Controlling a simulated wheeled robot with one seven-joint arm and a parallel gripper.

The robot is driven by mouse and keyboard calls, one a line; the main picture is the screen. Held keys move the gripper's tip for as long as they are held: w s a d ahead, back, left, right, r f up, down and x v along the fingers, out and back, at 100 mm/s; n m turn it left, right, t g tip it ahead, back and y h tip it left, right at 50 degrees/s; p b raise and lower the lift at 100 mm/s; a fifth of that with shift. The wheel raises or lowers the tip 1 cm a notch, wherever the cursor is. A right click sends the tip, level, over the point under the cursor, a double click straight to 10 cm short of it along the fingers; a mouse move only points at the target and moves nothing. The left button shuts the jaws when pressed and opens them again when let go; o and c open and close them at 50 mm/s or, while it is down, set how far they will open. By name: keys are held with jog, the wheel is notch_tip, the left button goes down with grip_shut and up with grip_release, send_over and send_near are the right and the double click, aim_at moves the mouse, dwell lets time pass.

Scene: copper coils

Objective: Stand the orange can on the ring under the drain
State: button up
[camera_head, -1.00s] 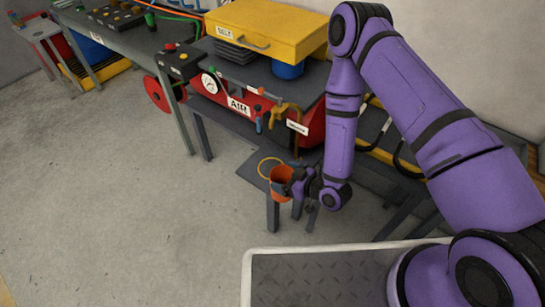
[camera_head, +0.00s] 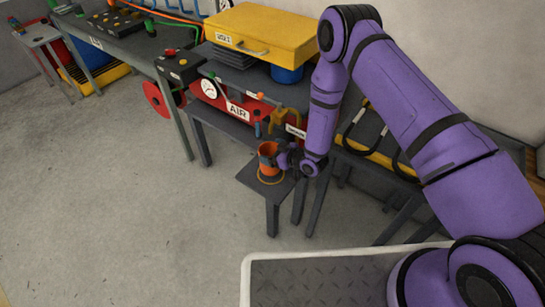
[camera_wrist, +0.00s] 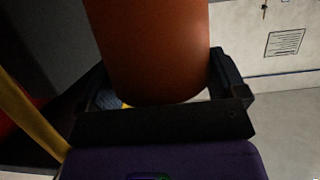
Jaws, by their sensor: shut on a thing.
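The orange can (camera_head: 266,152) is upright in my gripper (camera_head: 269,160), over the small dark stand (camera_head: 250,178) below the red air tank. The yellow ring (camera_head: 271,180) lies on the stand's top, directly under the can in this view. I cannot tell whether the can's bottom touches the ring. In the wrist view the orange can (camera_wrist: 155,45) fills the space between the dark fingers of my gripper (camera_wrist: 165,85). The drain cannot be made out clearly; a brass-coloured fitting (camera_head: 285,121) hangs at the tank's right end, just above and right of the can.
The red air tank (camera_head: 212,98) is under a grey bench with a yellow case (camera_head: 262,35) and a blue container (camera_head: 287,74). A dark table with black hoops (camera_head: 355,115) stands to the right. The floor (camera_head: 130,200) at left is clear.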

jog(key=shift+f, duration=1.4)
jog(key=shift+s, duration=0.1)
jog(key=o, duration=1)
jog(key=shift+f, duration=0.1)
jog(key=shift+o, duration=0.2)
